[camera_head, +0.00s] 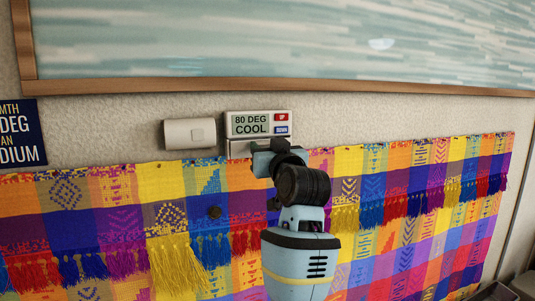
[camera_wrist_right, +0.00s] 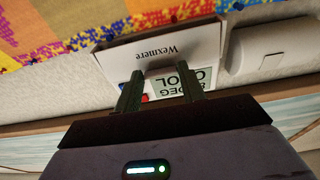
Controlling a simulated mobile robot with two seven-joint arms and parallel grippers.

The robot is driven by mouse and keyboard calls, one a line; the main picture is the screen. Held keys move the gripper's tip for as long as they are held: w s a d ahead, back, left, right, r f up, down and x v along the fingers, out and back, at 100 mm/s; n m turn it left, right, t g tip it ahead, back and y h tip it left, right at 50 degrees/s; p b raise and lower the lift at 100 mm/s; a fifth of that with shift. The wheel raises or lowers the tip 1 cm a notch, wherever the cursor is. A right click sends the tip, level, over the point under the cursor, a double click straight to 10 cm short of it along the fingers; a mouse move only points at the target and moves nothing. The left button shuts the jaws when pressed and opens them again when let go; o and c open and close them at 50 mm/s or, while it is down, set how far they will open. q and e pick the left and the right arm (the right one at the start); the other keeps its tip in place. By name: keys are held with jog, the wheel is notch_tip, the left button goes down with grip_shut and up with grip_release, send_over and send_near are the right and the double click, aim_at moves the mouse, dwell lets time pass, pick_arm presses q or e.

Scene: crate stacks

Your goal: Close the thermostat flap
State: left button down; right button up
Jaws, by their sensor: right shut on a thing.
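The thermostat (camera_head: 258,123) is a white wall unit reading "80 DEG COOL", with a red and a blue button. Its white flap (camera_head: 239,149) hangs open below the display, partly hidden behind my right gripper (camera_head: 277,150). In the right wrist view, which is upside down, the flap (camera_wrist_right: 190,42) bears the word "Wexmere", and part of the display (camera_wrist_right: 172,83) shows between the fingers. My right gripper (camera_wrist_right: 160,86) has its fingers at the flap, shut on it around a small grey part. My left gripper is not in view.
A small white wall box (camera_head: 189,133) is left of the thermostat. A wood-framed picture (camera_head: 290,86) hangs above. A colourful fringed cloth (camera_head: 110,220) covers the wall below. A dark blue sign (camera_head: 22,135) is at far left.

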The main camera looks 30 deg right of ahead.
jog(key=shift+w+d+r+g+y, duration=0.15)
jog(key=shift+r+g, duration=0.1)
jog(key=shift+g, duration=0.25)
jog(key=shift+w+a+r+g+y, duration=0.15)
jog(key=shift+r+g, duration=0.1)
jog(key=shift+g, duration=0.25)
jog(key=shift+d, duration=0.1)
jog(key=o, duration=1)
jog(key=shift+w, duration=0.1)
jog(key=v, duration=0.7)
jog(key=shift+s+r, duration=0.1)
jog(key=shift+s, duration=0.3)
